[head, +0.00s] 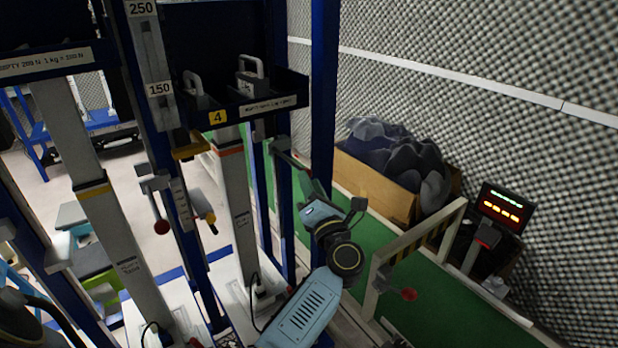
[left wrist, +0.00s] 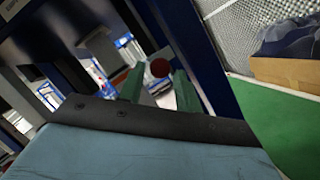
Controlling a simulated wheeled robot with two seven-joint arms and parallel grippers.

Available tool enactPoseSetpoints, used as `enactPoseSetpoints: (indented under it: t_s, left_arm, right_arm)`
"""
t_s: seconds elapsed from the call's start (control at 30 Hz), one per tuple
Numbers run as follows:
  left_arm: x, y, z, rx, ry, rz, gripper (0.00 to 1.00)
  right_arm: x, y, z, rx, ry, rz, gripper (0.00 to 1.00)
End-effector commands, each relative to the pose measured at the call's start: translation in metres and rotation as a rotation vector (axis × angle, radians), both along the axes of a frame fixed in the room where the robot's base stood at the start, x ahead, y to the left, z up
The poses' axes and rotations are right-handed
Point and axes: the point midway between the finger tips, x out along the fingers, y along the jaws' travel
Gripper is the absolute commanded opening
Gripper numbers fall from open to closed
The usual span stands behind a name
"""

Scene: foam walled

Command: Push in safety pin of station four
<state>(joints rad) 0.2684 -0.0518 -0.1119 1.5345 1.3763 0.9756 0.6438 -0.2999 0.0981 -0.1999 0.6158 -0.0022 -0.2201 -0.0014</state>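Station four carries a yellow label "4" (head: 217,117) on its blue frame, above a pale column (head: 237,200). My left gripper (head: 303,178) is at the right blue post of this station, fingers pointing up and left. In the left wrist view its two green fingers (left wrist: 158,86) stand apart, with a red ball knob (left wrist: 160,68) showing between them. I cannot tell whether they touch it. A grey bar (head: 290,153) at the post lies close to the fingers in the head view. The pin's shaft is not clearly visible. My right gripper is not in view.
Another red knob (head: 161,227) hangs at the station's left post. A striped barrier (head: 420,240) with a red knob (head: 408,294) stands right of my arm. The green floor strip (head: 450,310) is mostly clear.

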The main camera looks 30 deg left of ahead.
Motion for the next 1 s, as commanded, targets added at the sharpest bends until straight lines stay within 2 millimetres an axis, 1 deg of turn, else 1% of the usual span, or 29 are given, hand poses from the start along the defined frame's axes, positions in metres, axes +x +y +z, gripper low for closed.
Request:
enactPoseSetpoints:
  t_s: [0.1,0.2,0.5,0.57,0.77,1.0]
  left_arm:
    - [0.009,0.010,0.004,0.002,0.001,0.000,0.34]
    - [0.012,0.015,0.005,0.001,0.001,0.000,0.34]
    - [0.013,0.016,0.005,0.001,0.001,0.000,0.34]
    - [0.013,0.016,0.005,0.001,0.001,0.000,0.27]
    - [0.013,0.016,0.005,0.001,0.002,0.001,0.01]
    - [0.014,0.018,0.005,0.001,0.002,0.001,0.00]
  right_arm:
    - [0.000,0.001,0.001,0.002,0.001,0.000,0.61]
    - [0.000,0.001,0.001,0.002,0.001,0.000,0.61]
    - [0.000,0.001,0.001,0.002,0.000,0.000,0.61]
    - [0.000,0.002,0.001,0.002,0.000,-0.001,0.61]
    - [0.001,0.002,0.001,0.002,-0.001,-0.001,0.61]
    - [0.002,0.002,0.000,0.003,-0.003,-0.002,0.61]
